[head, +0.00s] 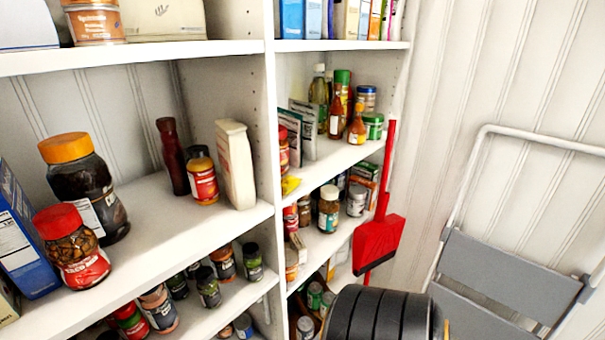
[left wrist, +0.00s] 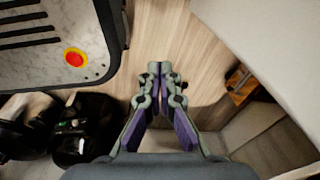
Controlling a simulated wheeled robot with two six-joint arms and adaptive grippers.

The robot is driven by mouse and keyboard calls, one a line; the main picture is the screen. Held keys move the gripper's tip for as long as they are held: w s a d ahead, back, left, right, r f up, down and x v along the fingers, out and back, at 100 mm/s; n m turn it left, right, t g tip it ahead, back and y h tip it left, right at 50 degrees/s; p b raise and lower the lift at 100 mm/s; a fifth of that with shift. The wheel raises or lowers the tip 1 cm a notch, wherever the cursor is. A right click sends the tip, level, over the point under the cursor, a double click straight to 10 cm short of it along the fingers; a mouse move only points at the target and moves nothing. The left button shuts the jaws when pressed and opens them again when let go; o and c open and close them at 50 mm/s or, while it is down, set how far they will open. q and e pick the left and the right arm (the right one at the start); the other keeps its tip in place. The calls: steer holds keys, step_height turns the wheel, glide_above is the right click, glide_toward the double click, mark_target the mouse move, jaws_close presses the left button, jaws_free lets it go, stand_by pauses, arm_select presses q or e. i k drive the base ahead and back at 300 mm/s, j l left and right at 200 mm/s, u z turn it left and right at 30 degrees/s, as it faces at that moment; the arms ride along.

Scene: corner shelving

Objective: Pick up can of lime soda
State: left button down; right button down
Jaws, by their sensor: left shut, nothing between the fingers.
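Small green-topped cans or jars (head: 314,295) stand low on the right-hand shelving in the head view. They are too small to tell whether one is the lime soda; I cannot pick it out for sure. My left gripper (left wrist: 160,77) shows in the left wrist view, shut and empty, above a wood-look floor. No can is near its fingers. Neither gripper shows in the head view, and my right gripper is in no view.
White shelves (head: 170,235) hold jars, bottles and boxes. A red dustpan (head: 378,243) hangs at the shelving's right end. A grey folding step stool (head: 490,265) leans against the wall. Wooden floor (left wrist: 165,40) lies under my left gripper, with a pale panel (left wrist: 260,40) to the right.

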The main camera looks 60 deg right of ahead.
mark_target(326, 299)
steer(key=z, duration=2.3)
steer(key=j+u, duration=0.1)
steer(key=u, duration=0.4)
